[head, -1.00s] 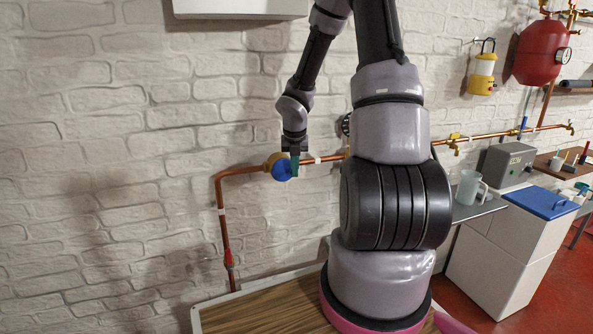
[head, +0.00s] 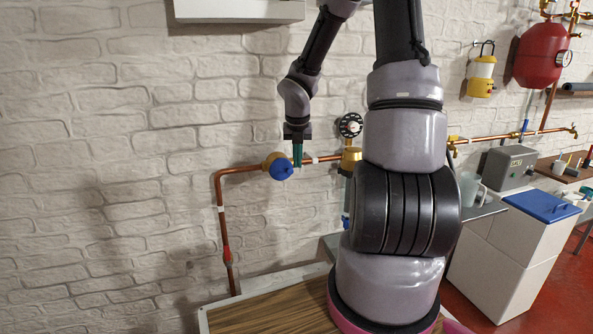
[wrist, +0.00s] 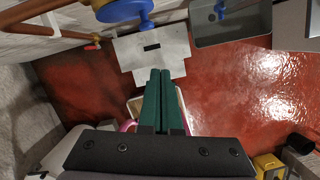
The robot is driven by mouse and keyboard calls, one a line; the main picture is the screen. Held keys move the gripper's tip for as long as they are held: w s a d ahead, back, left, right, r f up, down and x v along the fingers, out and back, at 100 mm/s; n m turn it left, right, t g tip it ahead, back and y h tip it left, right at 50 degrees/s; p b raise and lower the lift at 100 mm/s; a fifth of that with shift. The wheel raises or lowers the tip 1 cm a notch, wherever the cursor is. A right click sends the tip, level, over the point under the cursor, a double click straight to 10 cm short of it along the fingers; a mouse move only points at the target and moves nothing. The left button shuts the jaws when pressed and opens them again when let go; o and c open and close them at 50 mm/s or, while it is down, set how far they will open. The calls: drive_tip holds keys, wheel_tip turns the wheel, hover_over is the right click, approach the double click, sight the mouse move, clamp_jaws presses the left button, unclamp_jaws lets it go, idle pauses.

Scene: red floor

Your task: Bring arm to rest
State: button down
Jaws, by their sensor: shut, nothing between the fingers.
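My arm hangs down in front of the white brick wall in the head view. My gripper (head: 297,155) is at its lower end, pointing down, just right of the blue-capped valve (head: 280,168) on the copper pipe. In the wrist view my gripper (wrist: 160,75) shows two green fingers pressed together with nothing between them. The blue part of the valve (wrist: 125,10) shows at the top edge of that view. I cannot tell how far the fingers are from the pipe.
A copper pipe (head: 222,225) runs along the wall. A black round handwheel (head: 350,125) sits right of my gripper. A wood-topped surface (head: 265,308) lies below. A sink (wrist: 232,25) and red floor (wrist: 240,85) show in the wrist view. A white cabinet (head: 510,255) stands at right.

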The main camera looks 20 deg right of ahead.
drive_tip(key=s+a+r+m+t+y, duration=0.1)
drive_tip(key=s+a+r+m, duration=0.3)
drive_tip(key=s+r+m, duration=0.7)
drive_tip(key=s+a+r+m+t+y, duration=0.2)
drive_tip(key=s+a+r+m, duration=0.3)
drive_tip(key=s+r+m, duration=0.7)
wheel_tip(320, 180, up, 2)
drive_tip(key=m+t, duration=0.1)
drive_tip(key=m, duration=1.1)
drive_tip(key=shift+a+r+m+t, duration=0.15)
drive_tip(key=shift+r+m+t, duration=0.05)
drive_tip(key=shift+m+t, duration=0.1)
drive_tip(key=shift+s, duration=0.1)
